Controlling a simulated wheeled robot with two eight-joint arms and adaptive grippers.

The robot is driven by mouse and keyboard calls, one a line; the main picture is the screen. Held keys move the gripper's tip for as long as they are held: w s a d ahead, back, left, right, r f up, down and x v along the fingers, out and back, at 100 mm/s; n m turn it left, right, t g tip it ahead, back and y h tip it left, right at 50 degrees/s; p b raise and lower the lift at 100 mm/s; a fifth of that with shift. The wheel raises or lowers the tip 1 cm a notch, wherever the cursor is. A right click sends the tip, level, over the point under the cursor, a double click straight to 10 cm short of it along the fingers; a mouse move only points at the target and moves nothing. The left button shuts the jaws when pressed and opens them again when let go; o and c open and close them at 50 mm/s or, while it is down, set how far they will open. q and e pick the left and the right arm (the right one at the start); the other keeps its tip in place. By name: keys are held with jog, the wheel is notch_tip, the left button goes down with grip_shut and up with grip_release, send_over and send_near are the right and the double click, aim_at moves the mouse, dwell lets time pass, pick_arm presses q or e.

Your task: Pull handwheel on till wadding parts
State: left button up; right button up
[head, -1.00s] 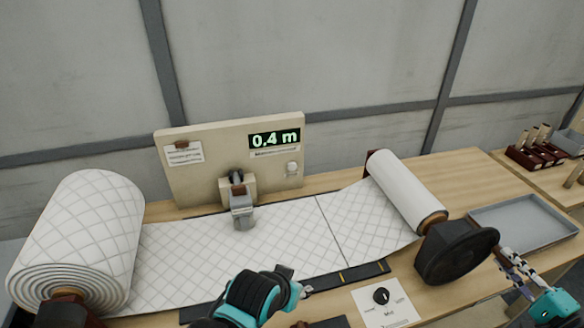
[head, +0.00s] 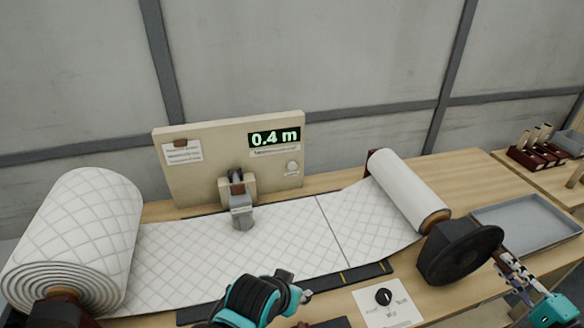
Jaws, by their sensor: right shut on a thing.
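White quilted wadding (head: 250,248) runs from the big roll (head: 84,232) at the left to the smaller roll (head: 405,190) at the right. A dark line crosses the sheet between the clamp and the small roll; I cannot tell whether it is a full break. The black handwheel (head: 458,252) is at the near end of the small roll. My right gripper (head: 507,262) is shut on the handwheel's handle, which is mostly hidden. My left gripper (head: 298,286) is at the sheet's front edge; its fingers are too small to read.
A board (head: 215,150) with a display reading 0.4 m stands behind the sheet. A grey clamp-like part (head: 241,210) sits over the sheet. A dial plate (head: 386,303) is in front, and an empty grey tray (head: 528,222) is at the right.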

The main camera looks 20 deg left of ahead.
jog(key=shift+a+f, duration=0.1)
jog(key=shift+f, duration=0.55)
jog(key=shift+s+f, duration=0.1)
jog(key=shift+s+a+f, duration=0.15)
jog(key=shift+a+f, duration=0.1)
jog(key=shift+f, duration=0.5)
jog(key=o, duration=1)
jog(key=v, duration=1)
